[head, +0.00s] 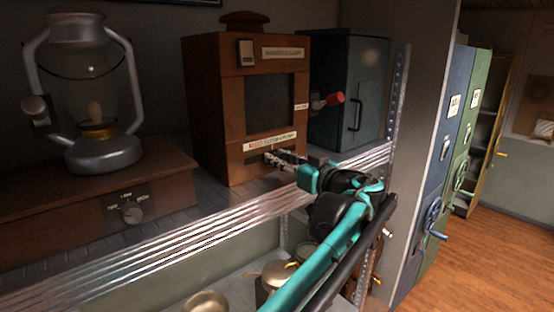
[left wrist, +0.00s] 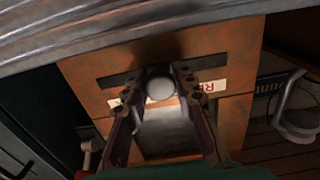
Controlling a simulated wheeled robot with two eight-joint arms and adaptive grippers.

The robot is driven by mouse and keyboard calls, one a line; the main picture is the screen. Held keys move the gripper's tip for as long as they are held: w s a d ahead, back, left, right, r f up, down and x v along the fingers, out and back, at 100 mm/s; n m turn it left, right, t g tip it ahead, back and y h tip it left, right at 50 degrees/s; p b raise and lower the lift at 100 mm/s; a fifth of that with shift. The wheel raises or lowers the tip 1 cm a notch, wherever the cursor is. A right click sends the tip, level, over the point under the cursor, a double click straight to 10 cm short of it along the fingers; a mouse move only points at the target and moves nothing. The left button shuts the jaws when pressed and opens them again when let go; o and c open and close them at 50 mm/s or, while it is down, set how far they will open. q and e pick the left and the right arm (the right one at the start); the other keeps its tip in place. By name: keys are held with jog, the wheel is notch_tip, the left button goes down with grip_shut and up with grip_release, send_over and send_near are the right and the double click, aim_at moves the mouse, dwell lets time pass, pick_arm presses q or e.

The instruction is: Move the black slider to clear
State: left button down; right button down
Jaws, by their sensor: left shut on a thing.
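A brown wooden box (head: 212,112) with a dark window stands on the metal shelf. My left gripper (head: 272,156) reaches its lower front from the right, just under a pale label strip (head: 270,140). In the left wrist view, the box front (left wrist: 225,60) appears inverted. The fingers of my left gripper (left wrist: 160,74) are closed around a round knob (left wrist: 160,88), which looks grey here, over a dark horizontal slot (left wrist: 121,80). I take this knob to be the slider; the fingers hide part of the slot and label. My right gripper is not in view.
A lantern (head: 103,153) stands at left on a wooden base with a dial (head: 132,213). A dark metal cabinet (head: 362,90) is right of the box, with a red-handled lever (head: 333,98) between. A perforated shelf post (head: 396,90) stands close to my arm. Pots (head: 205,303) sit below.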

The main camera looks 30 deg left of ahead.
pick_arm(q)
jog(key=c, duration=1.5)
grip_release()
jog(key=o, duration=0.3)
jog(key=shift+w+d, duration=0.1)
jog(key=v, duration=1.2)
jog(key=shift+f, duration=0.1)
